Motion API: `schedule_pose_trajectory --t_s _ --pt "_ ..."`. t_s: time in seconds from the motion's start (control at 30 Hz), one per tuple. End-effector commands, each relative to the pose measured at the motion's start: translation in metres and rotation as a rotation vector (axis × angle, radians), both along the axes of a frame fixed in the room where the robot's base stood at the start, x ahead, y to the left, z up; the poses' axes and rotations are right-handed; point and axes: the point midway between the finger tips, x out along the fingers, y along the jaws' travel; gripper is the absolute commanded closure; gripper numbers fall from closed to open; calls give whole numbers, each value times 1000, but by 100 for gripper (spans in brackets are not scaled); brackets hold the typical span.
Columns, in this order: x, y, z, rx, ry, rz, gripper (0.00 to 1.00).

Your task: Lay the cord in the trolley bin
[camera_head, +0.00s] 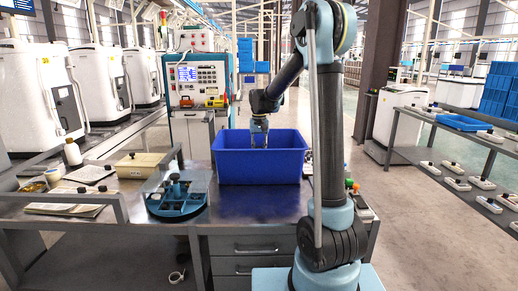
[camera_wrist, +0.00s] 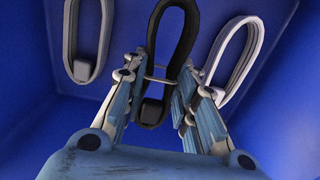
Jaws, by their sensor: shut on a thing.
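The blue bin (camera_head: 262,167) stands on the dark bench top in the head view; its blue inner walls and floor fill the wrist view (camera_wrist: 35,105). My gripper (camera_head: 259,142) reaches down into the bin's opening. In the wrist view my gripper (camera_wrist: 158,76) has its fingers closed in around a looped black cord (camera_wrist: 152,110), with its dark block between them. A grey cord loop (camera_wrist: 83,70) lies to the left and a white cord loop (camera_wrist: 231,85) to the right, both inside the bin. The cords are hidden by the bin wall in the head view.
A blue round-fronted holder (camera_head: 178,204) with a clear cover stands left of the bin. A beige box (camera_head: 139,165) and papers (camera_head: 65,209) lie further left. A control panel cabinet (camera_head: 199,82) rises behind. The bench top in front of the bin is clear.

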Motion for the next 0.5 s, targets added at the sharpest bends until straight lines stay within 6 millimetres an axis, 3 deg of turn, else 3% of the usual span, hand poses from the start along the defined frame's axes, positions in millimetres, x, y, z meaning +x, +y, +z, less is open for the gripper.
schedule_pose_trajectory --t_s 0.5 --pt "0 0 -41 0 0 0 100"
